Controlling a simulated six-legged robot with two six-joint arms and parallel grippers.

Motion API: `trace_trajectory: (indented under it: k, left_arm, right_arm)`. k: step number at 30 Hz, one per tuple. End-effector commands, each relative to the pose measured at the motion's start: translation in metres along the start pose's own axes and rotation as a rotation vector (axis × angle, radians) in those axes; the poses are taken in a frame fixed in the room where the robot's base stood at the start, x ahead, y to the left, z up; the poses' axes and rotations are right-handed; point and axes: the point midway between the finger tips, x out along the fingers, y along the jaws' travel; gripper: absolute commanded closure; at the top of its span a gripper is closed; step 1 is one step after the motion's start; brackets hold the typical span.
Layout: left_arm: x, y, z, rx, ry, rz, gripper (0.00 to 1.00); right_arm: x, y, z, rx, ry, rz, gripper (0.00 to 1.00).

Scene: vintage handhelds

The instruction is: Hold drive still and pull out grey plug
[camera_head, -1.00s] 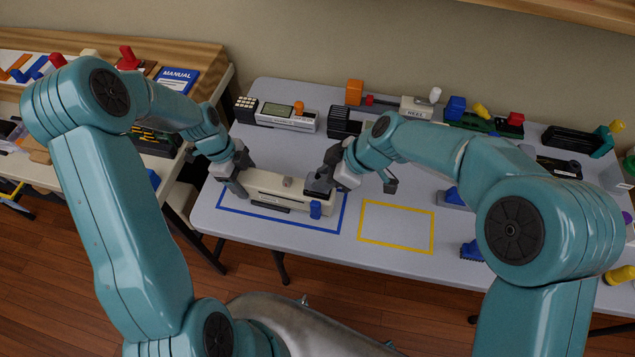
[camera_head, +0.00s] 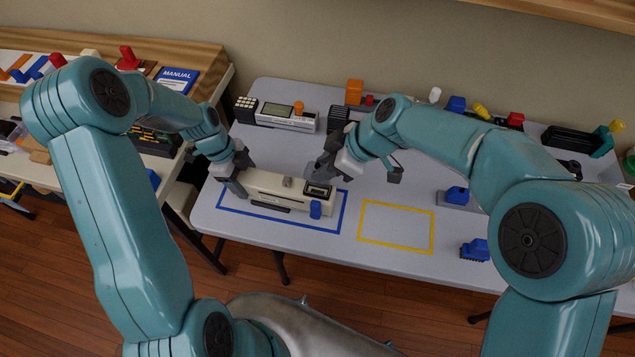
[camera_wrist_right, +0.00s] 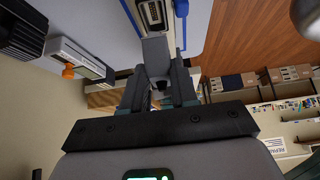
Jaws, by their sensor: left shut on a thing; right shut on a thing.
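The drive (camera_head: 270,185) is a long beige box lying inside the blue outline on the table. My left gripper (camera_head: 238,180) is shut on its left end. The dark socket (camera_head: 318,190) on top of its right end is uncovered, and it also shows in the right wrist view (camera_wrist_right: 152,13). My right gripper (camera_head: 322,168) is shut on the grey plug (camera_wrist_right: 156,52), just above and behind the socket. The plug looks clear of the drive; in the head view it is partly hidden by the fingers.
An empty yellow outline (camera_head: 397,228) lies to the right of the drive. Blue connectors (camera_head: 475,250) stand further right. A handheld with a green screen (camera_head: 278,112) and other devices line the back of the table. A side table with a blue manual (camera_head: 178,78) is at the left.

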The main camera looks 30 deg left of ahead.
Motion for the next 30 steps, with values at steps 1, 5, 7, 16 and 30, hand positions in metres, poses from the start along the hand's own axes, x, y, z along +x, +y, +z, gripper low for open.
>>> trace_trajectory:
  k: [1,5,7,16,30]
  left_arm:
    - [0.002,0.002,0.0,0.001,0.001,0.005,1.0]
    - [0.002,0.002,0.0,0.001,0.001,0.005,1.0]
    - [0.002,0.002,0.0,0.001,0.001,0.005,1.0]
    - [0.002,0.002,0.0,0.0,0.001,0.005,1.0]
    - [0.002,0.002,0.0,0.0,0.001,0.005,1.0]
  right_arm:
    - [-0.003,0.0,-0.002,-0.002,0.0,0.001,1.0]
    - [-0.007,0.0,-0.005,0.0,0.0,0.001,1.0]
    - [-0.007,0.0,-0.005,0.0,-0.001,0.0,1.0]
    - [-0.009,0.0,-0.006,0.0,0.0,0.001,1.0]
    - [-0.023,0.0,-0.016,0.001,0.0,0.0,1.0]
